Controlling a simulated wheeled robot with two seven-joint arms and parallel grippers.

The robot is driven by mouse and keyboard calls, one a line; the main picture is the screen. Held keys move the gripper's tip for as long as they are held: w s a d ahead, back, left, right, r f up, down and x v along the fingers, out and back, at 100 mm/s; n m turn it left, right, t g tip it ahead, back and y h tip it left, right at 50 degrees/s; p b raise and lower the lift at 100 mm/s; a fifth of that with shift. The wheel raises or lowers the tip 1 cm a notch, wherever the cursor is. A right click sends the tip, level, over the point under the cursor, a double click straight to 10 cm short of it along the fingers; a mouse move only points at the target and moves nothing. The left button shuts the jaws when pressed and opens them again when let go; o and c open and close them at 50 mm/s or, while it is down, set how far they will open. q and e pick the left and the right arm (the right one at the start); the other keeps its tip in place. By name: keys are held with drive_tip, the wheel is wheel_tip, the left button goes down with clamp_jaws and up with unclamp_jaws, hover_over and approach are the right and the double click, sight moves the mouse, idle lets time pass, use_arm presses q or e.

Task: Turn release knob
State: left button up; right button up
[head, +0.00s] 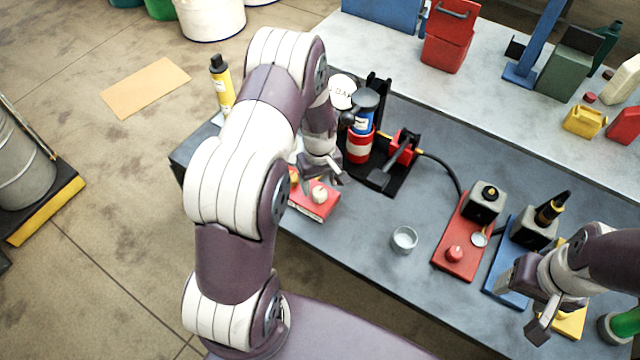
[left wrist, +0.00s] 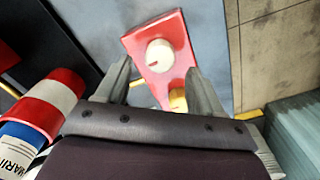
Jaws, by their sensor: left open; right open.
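A red box (head: 322,209) with a round white knob (head: 319,194) stands at the near left edge of the grey table. In the left wrist view the white knob (left wrist: 160,56) has a small red mark and sits on the red box's face (left wrist: 172,27). My left gripper (head: 326,176) is open, close to the knob, its fingertips on either side of it in the left wrist view (left wrist: 157,70); contact cannot be told. A yellow part (left wrist: 178,99) shows near the box's lower end. My right gripper (head: 522,303) is open and empty at the right, over the table's front.
A blue bottle (head: 362,120) in a red and white holder (head: 359,146) stands behind the left gripper. A small metal cup (head: 404,239) stands right of the box. Red (head: 453,262) and blue (head: 503,284) plates with devices lie further right. A yellow bottle (head: 221,84) is at the left.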

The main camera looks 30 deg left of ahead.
sight(319, 191)
use_arm(q)
drive_tip(key=shift+f, duration=1.65)
drive_tip(key=c, duration=1.1)
drive_tip(key=shift+o, duration=0.2)
